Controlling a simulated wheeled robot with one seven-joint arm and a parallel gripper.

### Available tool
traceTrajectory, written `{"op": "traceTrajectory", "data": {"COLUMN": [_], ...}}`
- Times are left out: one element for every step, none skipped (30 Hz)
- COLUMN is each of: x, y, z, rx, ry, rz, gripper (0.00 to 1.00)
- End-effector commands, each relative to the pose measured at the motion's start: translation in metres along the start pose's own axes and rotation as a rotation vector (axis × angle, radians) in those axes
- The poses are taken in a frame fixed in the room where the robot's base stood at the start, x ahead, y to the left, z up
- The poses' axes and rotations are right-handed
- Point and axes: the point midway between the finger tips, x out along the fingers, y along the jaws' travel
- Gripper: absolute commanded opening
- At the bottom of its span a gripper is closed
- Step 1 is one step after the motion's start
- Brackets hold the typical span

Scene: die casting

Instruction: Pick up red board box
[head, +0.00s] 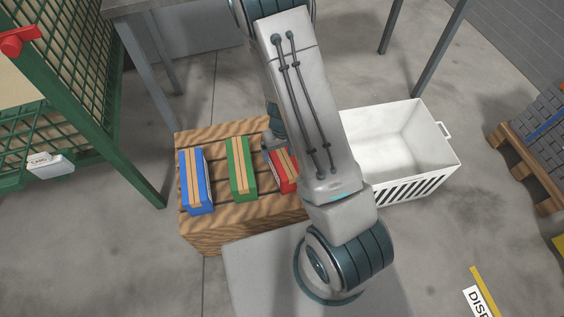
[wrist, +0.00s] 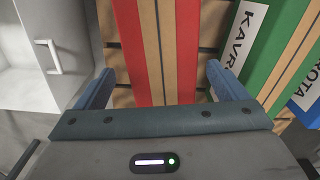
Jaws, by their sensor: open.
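The red board box (head: 286,176) lies on the wooden crate-like stand, right of the green box, and is partly hidden by my arm in the head view. In the wrist view the red box (wrist: 187,45), with tan stripes along it, runs between the two fingers of my gripper (wrist: 158,86). The fingers are spread apart, with a gap on each side of the box. My gripper (head: 272,143) shows only in part in the head view, at the far end of the red box. Contact with the box cannot be made out.
A green box (head: 240,168) and a blue box (head: 195,182) stand to the left on the slatted wooden stand (head: 215,240). A white open bin (head: 405,185) stands right of it. A green mesh cage (head: 120,125) is at left, and a pallet (head: 525,165) is far right.

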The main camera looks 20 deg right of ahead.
Motion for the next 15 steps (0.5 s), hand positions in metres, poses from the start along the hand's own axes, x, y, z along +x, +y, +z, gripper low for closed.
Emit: {"op": "traceTrajectory", "data": {"x": [0.010, 0.015, 0.023, 0.027, 0.032, 0.037, 0.041, 0.043, 0.046, 0.047, 0.048, 0.048, 0.048, 0.048, 0.047], "y": [-0.001, -0.001, -0.002, -0.002, -0.003, -0.002, -0.003, -0.003, -0.003, -0.003, -0.003, -0.003, -0.003, -0.003, -0.003], "z": [0.000, -0.001, -0.001, -0.002, -0.003, -0.002, -0.002, -0.002, -0.002, -0.003, -0.003, -0.003, -0.003, -0.003, -0.003], "rx": [0.000, 0.001, 0.000, 0.001, 0.001, 0.001, 0.001, 0.001, 0.000, 0.000, 0.000, 0.000, 0.000, 0.000, 0.000], "ry": [-0.002, -0.003, -0.003, -0.003, -0.003, -0.003, -0.003, -0.003, -0.002, -0.002, -0.002, -0.001, -0.001, -0.001, -0.001], "rz": [0.000, 0.000, 0.000, 0.000, 0.000, 0.000, 0.000, 0.000, -0.001, 0.000, 0.000, 0.000, 0.000, 0.000, 0.000], "gripper": [0.93, 0.93, 0.93, 0.93, 0.93, 0.93, 0.93, 0.93, 0.93, 0.93, 0.93, 0.93, 0.93, 0.93, 0.93]}}
